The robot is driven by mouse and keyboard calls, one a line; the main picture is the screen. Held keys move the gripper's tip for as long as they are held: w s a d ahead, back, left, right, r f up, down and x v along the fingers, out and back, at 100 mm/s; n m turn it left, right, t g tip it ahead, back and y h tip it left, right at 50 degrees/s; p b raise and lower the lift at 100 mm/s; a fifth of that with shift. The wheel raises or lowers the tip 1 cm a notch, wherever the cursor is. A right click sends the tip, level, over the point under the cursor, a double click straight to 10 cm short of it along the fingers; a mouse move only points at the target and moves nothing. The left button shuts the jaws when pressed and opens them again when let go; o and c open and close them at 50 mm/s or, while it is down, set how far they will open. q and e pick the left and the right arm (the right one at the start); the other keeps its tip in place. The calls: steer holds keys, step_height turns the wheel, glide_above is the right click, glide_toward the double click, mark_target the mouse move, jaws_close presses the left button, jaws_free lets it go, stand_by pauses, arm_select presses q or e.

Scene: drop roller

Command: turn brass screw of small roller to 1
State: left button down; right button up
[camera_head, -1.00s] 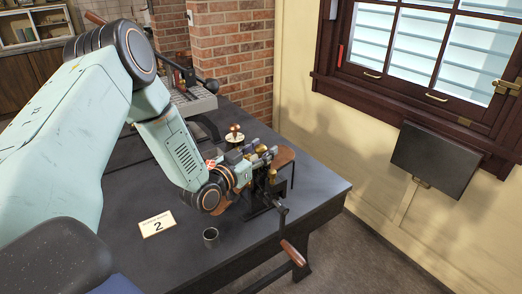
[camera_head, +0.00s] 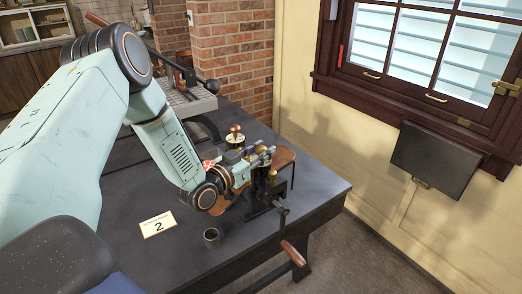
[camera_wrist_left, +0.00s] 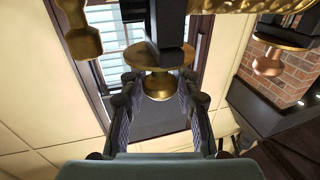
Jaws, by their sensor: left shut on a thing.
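The small roller (camera_head: 262,195) is a dark metal machine with brass parts, standing near the right edge of the dark bench. My left gripper (camera_head: 264,156) is at its top and hides part of it. In the left wrist view, a brass screw with a round flange and a rounded end (camera_wrist_left: 158,86) sits between the two dark fingers of my left gripper (camera_wrist_left: 157,108), which is shut on it. I cannot read any mark or number on the screw. My right gripper is not in view.
A crank with a wooden grip (camera_head: 293,253) juts past the bench's front edge. A copper-topped knob (camera_head: 236,131) is behind my gripper. Bare bench lies at the front.

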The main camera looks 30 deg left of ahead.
mark_target(257, 153)
arm_select(q)
steer(key=c, duration=1)
jaws_free()
steer(key=shift+o, duration=0.2)
steer(key=shift+s, duration=0.1)
steer(key=shift+s+a, duration=0.25)
steer(key=shift+s, duration=1.55)
steer(key=shift+s+a, duration=0.2)
steer(key=shift+s, duration=1.6)
